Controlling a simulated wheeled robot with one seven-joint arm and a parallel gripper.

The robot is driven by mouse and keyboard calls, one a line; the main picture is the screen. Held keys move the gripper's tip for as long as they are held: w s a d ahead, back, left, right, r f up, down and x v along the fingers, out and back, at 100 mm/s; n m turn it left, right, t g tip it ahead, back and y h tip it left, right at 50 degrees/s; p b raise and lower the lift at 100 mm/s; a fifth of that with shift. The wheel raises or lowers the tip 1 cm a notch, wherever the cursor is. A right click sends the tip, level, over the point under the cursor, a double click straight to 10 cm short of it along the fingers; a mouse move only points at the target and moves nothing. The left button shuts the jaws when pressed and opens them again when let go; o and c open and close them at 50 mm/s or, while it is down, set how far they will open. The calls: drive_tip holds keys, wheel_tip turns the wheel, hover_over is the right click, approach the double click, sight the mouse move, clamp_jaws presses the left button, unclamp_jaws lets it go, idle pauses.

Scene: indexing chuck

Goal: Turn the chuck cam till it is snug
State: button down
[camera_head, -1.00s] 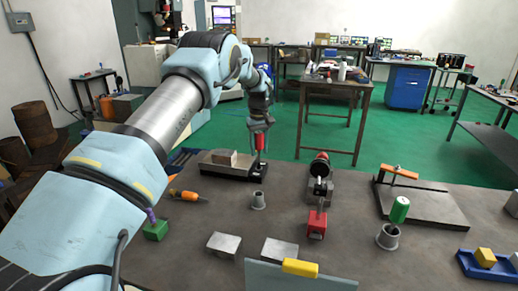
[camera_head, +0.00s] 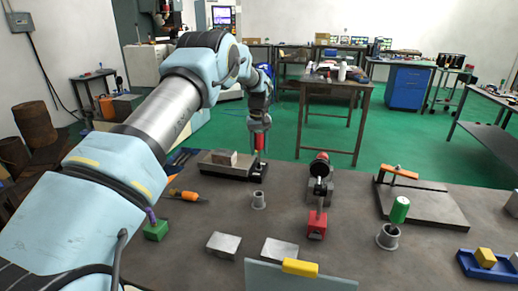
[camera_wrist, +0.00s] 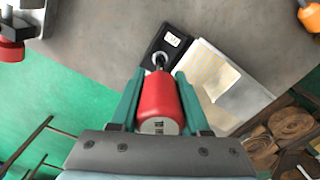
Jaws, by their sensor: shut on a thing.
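My gripper (camera_head: 259,133) is shut on a red-handled tool (camera_head: 259,144); the handle stands upright at the table's far edge. In the wrist view my gripper (camera_wrist: 160,105) has its teal fingers on both sides of the red handle (camera_wrist: 158,100). The tool's short dark shaft points to a ring on a black block (camera_wrist: 153,38) with a white label; how deep it sits is unclear.
A grey fixture (camera_head: 226,172) with a tan block lies left of the black block. An orange-handled tool (camera_head: 187,195), a grey cup (camera_head: 258,199) and metal blocks (camera_head: 223,244) lie nearer. A flat plate (camera_head: 430,203) with an orange lever is at right. Bare tabletop lies between these.

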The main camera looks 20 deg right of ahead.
drive_tip(key=shift+m, duration=0.9)
drive_tip(key=shift+m, duration=1.7)
drive_tip(key=m, duration=0.3)
drive_tip(key=m, duration=0.3)
drive_tip(key=shift+m, duration=0.4)
